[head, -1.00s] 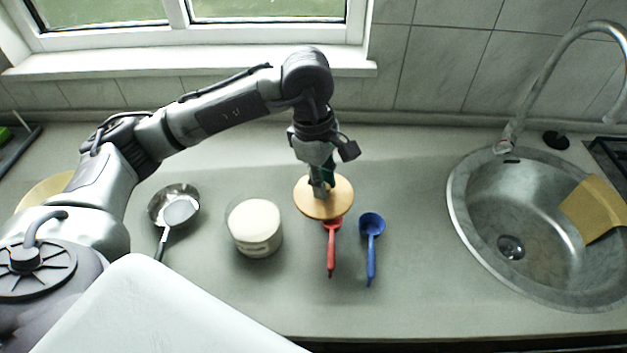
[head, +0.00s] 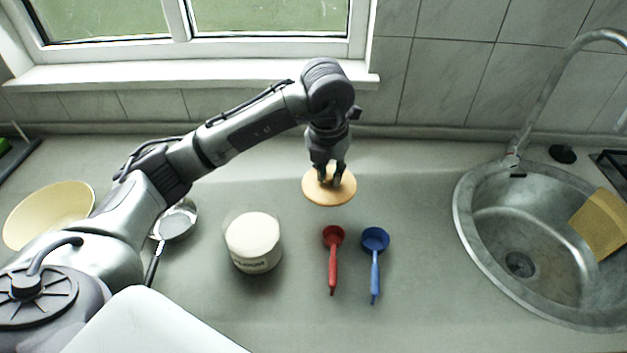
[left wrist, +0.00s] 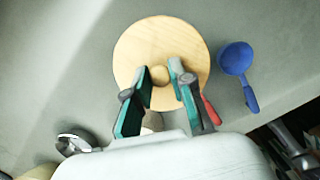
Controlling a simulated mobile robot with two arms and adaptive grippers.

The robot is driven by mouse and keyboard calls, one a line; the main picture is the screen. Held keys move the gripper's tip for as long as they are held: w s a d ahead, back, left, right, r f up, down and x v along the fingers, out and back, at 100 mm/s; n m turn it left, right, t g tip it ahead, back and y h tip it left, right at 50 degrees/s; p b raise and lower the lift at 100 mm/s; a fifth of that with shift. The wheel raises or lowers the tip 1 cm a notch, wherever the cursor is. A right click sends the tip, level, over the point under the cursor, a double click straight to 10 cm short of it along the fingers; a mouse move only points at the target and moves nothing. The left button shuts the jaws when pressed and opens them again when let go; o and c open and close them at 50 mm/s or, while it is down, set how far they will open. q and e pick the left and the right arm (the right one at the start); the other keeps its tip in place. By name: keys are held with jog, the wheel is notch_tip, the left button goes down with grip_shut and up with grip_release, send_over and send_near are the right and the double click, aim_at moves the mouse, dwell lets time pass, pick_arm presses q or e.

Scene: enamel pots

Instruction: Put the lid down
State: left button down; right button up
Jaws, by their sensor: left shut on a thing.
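The lid (head: 343,194) is a round, light wooden disc with a small knob. My left gripper (head: 329,181) is shut on its knob from above. In the left wrist view the lid (left wrist: 160,35) lies flat in front of the fingers (left wrist: 160,82), with the knob between them. It hides part of the red scoop there, so it seems to be above the counter; its height is hard to judge. My right gripper is not in view.
A red scoop (head: 333,255) and a blue scoop (head: 375,260) lie in front of the lid. A sink (head: 480,255) is at right. The counter between lid and sink is clear.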

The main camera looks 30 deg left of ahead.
pick_arm(q)
jog(key=w+a+f, duration=0.1)
jog(key=w+a, duration=0.1)
jog(key=w+a+f+p, duration=0.1)
jog(key=a+f, duration=0.1)
jog(key=w+a+f, duration=0.2)
jog(key=shift+w+a+f+p, duration=0.1)
jog(key=shift+w+a+p, duration=0.2)
jog(key=shift+a, duration=0.05)
notch_tip(320, 180, down, 3)
jog(key=shift+f+p, duration=0.1)
jog(key=shift+p, duration=0.5)
jog(key=shift+f, duration=0.4)
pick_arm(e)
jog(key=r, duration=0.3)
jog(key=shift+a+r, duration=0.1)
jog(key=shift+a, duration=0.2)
pick_arm(q)
jog(key=shift+f, duration=0.1)
jog(key=c, duration=1)
grip_release()
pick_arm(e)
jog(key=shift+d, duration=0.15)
